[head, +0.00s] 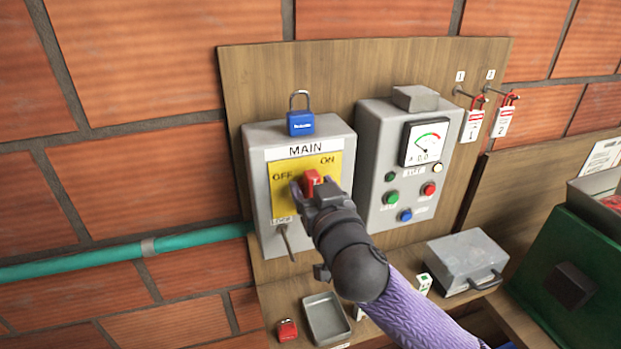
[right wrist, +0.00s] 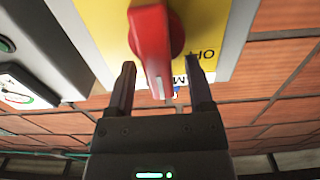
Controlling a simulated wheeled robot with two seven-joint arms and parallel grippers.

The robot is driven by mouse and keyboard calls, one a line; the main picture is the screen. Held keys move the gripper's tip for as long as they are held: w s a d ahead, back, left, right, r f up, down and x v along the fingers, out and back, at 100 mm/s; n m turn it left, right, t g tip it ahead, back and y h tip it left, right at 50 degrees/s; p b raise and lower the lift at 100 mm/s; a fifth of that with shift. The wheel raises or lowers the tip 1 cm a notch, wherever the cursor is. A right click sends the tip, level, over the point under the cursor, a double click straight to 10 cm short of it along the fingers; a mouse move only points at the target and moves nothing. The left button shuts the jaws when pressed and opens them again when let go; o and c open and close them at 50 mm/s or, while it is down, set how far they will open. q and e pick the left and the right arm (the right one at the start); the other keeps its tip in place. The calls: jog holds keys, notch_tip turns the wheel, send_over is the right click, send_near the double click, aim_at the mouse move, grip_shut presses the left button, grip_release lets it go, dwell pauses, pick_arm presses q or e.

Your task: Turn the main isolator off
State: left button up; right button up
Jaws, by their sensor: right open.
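The main isolator (head: 254,150) is a grey box on a wooden board. Its yellow plate (head: 286,206) reads OFF at left and ON at upper right. Its red handle (head: 311,180) is partly hidden by my right gripper (head: 314,191) in the head view. In the right wrist view the red handle (right wrist: 152,45) stands between the two open fingers of my right gripper (right wrist: 161,84), with visible gaps on both sides. The handle's end points towards the MAIN label. My left gripper is not in view.
A blue padlock (head: 301,122) stands on top of the isolator box. A small lever (head: 287,240) hangs below the plate. A grey control box (head: 372,135) with gauge and buttons is close on the right. A tray (head: 325,318), red padlock (head: 287,330) and grey case (head: 465,262) lie below.

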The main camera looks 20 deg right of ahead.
jog(key=shift+w, duration=0.4)
